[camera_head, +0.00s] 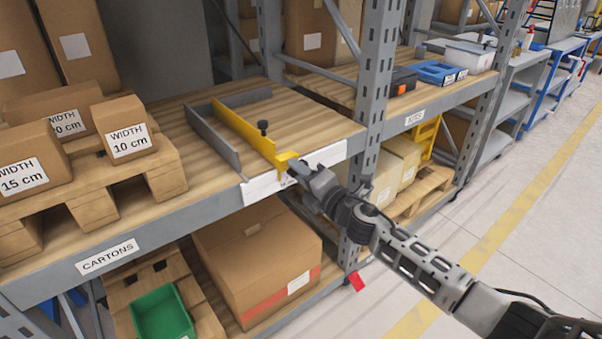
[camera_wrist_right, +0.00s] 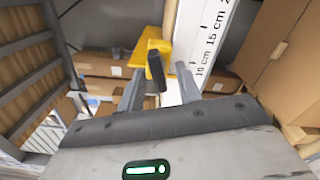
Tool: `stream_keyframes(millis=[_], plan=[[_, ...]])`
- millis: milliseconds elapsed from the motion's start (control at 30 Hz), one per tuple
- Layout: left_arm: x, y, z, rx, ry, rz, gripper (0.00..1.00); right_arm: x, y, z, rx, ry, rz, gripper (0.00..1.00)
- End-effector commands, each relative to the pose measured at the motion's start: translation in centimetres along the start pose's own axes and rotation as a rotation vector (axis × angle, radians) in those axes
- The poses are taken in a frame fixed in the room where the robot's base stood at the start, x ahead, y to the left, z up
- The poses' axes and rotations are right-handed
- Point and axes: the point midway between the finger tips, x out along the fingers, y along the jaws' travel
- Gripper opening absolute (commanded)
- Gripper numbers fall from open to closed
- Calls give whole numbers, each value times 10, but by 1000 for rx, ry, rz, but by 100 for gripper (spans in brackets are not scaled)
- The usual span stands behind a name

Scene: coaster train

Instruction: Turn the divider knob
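The yellow divider (camera_head: 243,128) stands on the wooden shelf board, with a small black knob (camera_head: 263,126) upright beside it. Its yellow bracket (camera_head: 284,163) hooks over the shelf's front edge. In the right wrist view the bracket (camera_wrist_right: 153,45) carries a dark elongated piece (camera_wrist_right: 156,72). My right gripper (camera_head: 298,168) is at the bracket, in front of the shelf edge. Its fingers (camera_wrist_right: 158,82) are apart, one on each side of the dark piece, with gaps visible. Contact with the bracket cannot be told. My left gripper is not in view.
A grey plate (camera_head: 212,136) stands left of the divider. A white ruler strip (camera_wrist_right: 206,45) runs along the shelf front. Cartons marked in centimetres (camera_head: 128,138) sit on a pallet at left. A rack upright (camera_head: 375,75) stands right of the divider. A large carton (camera_head: 255,255) is below.

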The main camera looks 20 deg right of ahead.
Motion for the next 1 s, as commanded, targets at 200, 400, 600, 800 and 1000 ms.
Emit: stream_keyframes(millis=[200,400,600,800,1000], plan=[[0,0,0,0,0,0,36,-2,0,0,0,0,1,35],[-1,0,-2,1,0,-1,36,-30,0,0,-2,2,-1,35],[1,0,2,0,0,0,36,-80,-2,-1,-1,3,-2,35],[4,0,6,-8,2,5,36,-124,-3,-2,1,2,-3,35],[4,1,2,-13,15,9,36,-150,-2,-1,1,0,-2,35]])
